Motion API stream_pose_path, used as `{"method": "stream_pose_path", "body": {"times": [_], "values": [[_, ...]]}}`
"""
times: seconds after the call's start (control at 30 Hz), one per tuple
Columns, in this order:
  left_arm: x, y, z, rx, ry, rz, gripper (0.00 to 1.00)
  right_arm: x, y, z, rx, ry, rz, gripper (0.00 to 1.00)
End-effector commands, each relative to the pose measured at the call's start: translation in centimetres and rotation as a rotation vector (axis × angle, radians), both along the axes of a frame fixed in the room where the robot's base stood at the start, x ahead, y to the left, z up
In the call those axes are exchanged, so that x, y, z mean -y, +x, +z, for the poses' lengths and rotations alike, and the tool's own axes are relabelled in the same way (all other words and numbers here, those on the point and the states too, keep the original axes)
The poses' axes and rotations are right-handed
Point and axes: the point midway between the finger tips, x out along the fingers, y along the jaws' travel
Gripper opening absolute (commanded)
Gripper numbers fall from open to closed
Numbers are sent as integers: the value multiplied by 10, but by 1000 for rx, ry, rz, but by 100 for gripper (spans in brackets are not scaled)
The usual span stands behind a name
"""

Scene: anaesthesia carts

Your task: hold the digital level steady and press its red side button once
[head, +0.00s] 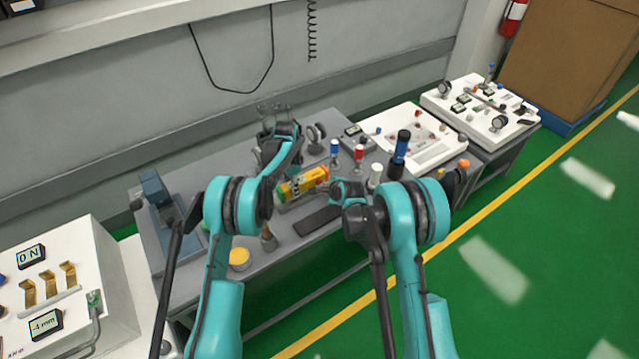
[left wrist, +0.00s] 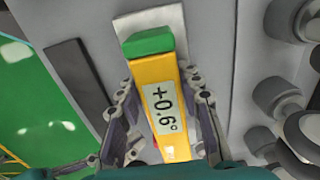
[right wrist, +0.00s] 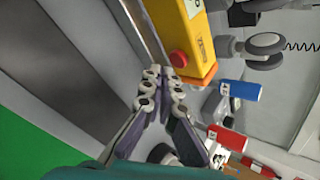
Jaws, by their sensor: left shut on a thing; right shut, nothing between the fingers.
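The digital level (head: 315,176) is a yellow bar with a green end cap (left wrist: 149,41) and a pale numeric display (left wrist: 162,108), above the grey bench. My left gripper (left wrist: 162,86) is shut on it, one finger along each side; its fingertips are hard to make out in the head view. The red side button (right wrist: 179,60) is on the yellow end in the right wrist view. My right gripper (right wrist: 163,77) is shut and empty, its tips right beside the button; I cannot tell whether they touch it. In the head view this gripper (head: 336,186) is at the level's right end.
A dark flat pad (head: 318,221) lies in front of the level on the bench. Blue (head: 334,148), red (head: 358,154) and white-capped (head: 375,175) cylinders stand close behind and right of my right gripper. A yellow round pot (head: 239,259) sits near the front edge.

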Motion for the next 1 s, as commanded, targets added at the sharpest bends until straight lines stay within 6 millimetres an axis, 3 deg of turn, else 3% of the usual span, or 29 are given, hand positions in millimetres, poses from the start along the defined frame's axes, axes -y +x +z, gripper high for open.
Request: {"method": "stream_pose_path", "body": {"times": [1.0], "values": [[0, 0, 0, 0, 0, 0, 0, -5, 7, 0, 0, 0, 0, 0]]}}
